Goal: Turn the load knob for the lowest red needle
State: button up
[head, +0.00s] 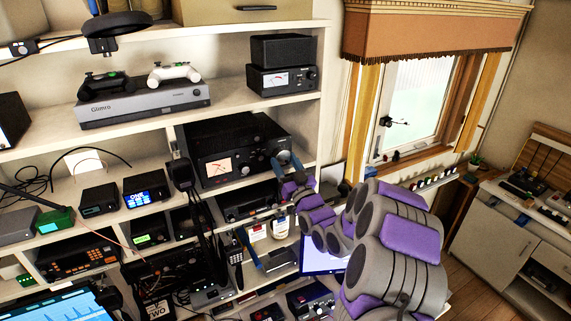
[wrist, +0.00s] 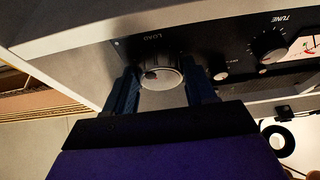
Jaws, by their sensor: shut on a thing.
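The black radio unit (head: 235,148) sits in a middle cubby, with a lit meter (head: 218,167) at its left front; a red needle shows, its exact reading too small to tell. In the wrist view, which is upside down, the silver knob (wrist: 160,77) sits by the LOAD label, with a small dark-red mark on its face. My gripper (wrist: 162,88) has its two dark blue fingers on either side of this knob and is shut on it. In the head view my gripper (head: 286,163) reaches the unit's right end and hides the knob.
A smaller black meter box (head: 282,80) stands on the shelf above. Another radio (head: 245,202) fills the cubby below. The window (head: 415,100) is to the right.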

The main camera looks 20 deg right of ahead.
jog(key=shift+c, duration=0.8)
jog(key=m+h+b, duration=0.1)
jog(key=m+b, duration=0.1)
jog(key=m, duration=0.1)
jog(key=shift+a+h, duration=0.1)
jog(key=shift+h, duration=0.2)
jog(key=m+b, duration=0.1)
jog(key=m+h+b, duration=0.1)
jog(key=m, duration=0.1)
jog(key=shift+a+h, duration=0.2)
jog(key=shift+h, duration=0.1)
jog(key=shift+r+m+g+h+b, duration=0.15)
jog(key=shift+m+g+h+b, duration=0.25)
jog(key=shift+m, duration=0.5)
jog(key=o, duration=1)
jog(key=shift+d, duration=0.15)
